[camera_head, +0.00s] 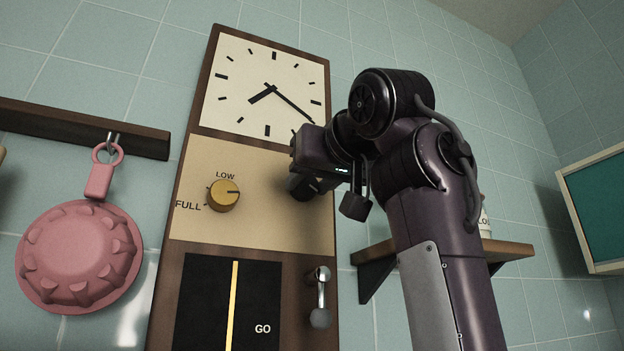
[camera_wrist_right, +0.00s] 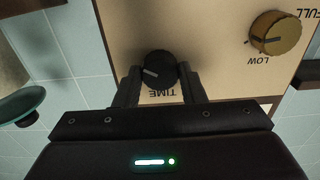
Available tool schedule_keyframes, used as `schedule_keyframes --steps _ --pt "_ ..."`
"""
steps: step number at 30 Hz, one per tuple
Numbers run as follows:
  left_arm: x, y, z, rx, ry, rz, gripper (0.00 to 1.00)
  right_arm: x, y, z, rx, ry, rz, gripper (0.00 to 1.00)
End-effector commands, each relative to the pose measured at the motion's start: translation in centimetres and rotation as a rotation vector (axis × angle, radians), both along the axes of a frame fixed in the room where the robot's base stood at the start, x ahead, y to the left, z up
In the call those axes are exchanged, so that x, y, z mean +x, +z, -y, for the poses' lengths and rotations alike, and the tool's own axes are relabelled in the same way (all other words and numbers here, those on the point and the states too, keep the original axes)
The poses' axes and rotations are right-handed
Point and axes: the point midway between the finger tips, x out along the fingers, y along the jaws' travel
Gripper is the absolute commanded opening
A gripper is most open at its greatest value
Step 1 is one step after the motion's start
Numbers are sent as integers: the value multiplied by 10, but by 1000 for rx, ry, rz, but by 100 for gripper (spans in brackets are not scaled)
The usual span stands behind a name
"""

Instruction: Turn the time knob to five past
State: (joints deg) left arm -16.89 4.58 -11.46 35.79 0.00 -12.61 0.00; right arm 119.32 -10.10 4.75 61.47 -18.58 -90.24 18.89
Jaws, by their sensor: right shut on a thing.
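The time knob (camera_wrist_right: 158,67) is small, round and black with a pale pointer mark, beside the printed word TIME in the right wrist view. My right gripper (camera_wrist_right: 160,84) is shut on it, with one finger on each side. In the head view my right gripper (camera_head: 304,186) is at the right side of the beige panel and mostly hides the knob. The clock face (camera_head: 240,65) above has its short hand toward the lower left and its long hand toward the lower right, a little below the right-hand mark. My left gripper is not in view.
A yellow knob (camera_head: 223,195) marked LOW and FULL sits left on the panel. Below are a dark GO panel (camera_head: 207,300) and a metal lever (camera_head: 320,295). A pink mould (camera_head: 78,257) hangs at left. A wooden shelf (camera_head: 512,250) is behind my right arm.

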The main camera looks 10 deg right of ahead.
Motion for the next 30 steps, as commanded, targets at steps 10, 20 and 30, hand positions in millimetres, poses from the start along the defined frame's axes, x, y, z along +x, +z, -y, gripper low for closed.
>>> schedule_keyframes --steps 10,20,30 --pt "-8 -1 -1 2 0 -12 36 1 -1 0 -30 -1 1 14" --pt "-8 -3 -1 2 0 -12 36 1 -2 1 -186 0 31 14" --pt "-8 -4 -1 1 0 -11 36 1 -1 1 -499 -1 92 14"
